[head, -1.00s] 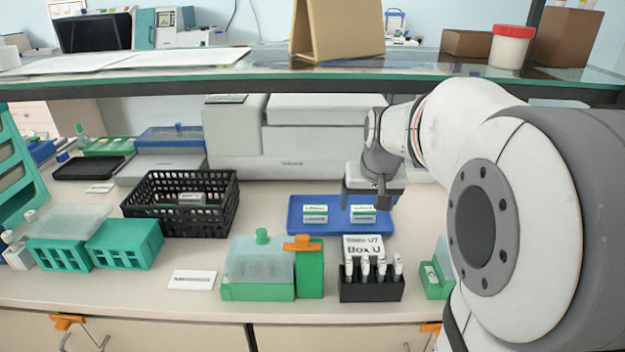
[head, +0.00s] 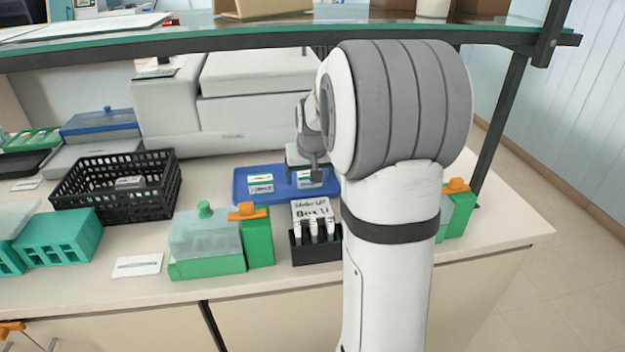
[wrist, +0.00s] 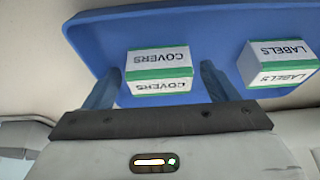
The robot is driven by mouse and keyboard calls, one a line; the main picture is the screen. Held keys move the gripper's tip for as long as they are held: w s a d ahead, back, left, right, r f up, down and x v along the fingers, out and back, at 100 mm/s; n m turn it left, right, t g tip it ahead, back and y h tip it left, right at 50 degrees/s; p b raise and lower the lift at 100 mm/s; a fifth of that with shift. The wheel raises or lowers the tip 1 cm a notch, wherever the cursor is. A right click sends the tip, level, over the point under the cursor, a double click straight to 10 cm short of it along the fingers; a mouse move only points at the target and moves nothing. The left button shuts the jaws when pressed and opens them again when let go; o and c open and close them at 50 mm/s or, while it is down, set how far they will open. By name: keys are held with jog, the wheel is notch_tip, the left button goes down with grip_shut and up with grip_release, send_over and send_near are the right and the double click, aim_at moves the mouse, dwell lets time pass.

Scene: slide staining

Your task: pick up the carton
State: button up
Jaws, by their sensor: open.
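Two small white cartons with green edges stand on a blue tray (head: 283,195). The wrist view shows a COVERS carton (wrist: 158,70) and, to its right, a LABELS carton (wrist: 278,64) on the tray (wrist: 100,30). My gripper (wrist: 160,72) is open, with one finger on each side of the COVERS carton. Whether the fingers touch it I cannot tell. In the head view my gripper (head: 306,172) is at the right carton (head: 308,179), partly hiding it. The left carton (head: 261,183) is clear of it. The lettering is too small to read in the head view.
A black rack with a labelled box (head: 314,212) and a green-based container (head: 207,245) stand in front of the tray. A black basket (head: 115,190) is to its left, a large white machine (head: 260,100) behind. A glass shelf (head: 250,35) runs overhead.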

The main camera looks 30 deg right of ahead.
jog(key=c, duration=1)
jog(key=shift+c, duration=0.3)
jog(key=shift+r, duration=0.2)
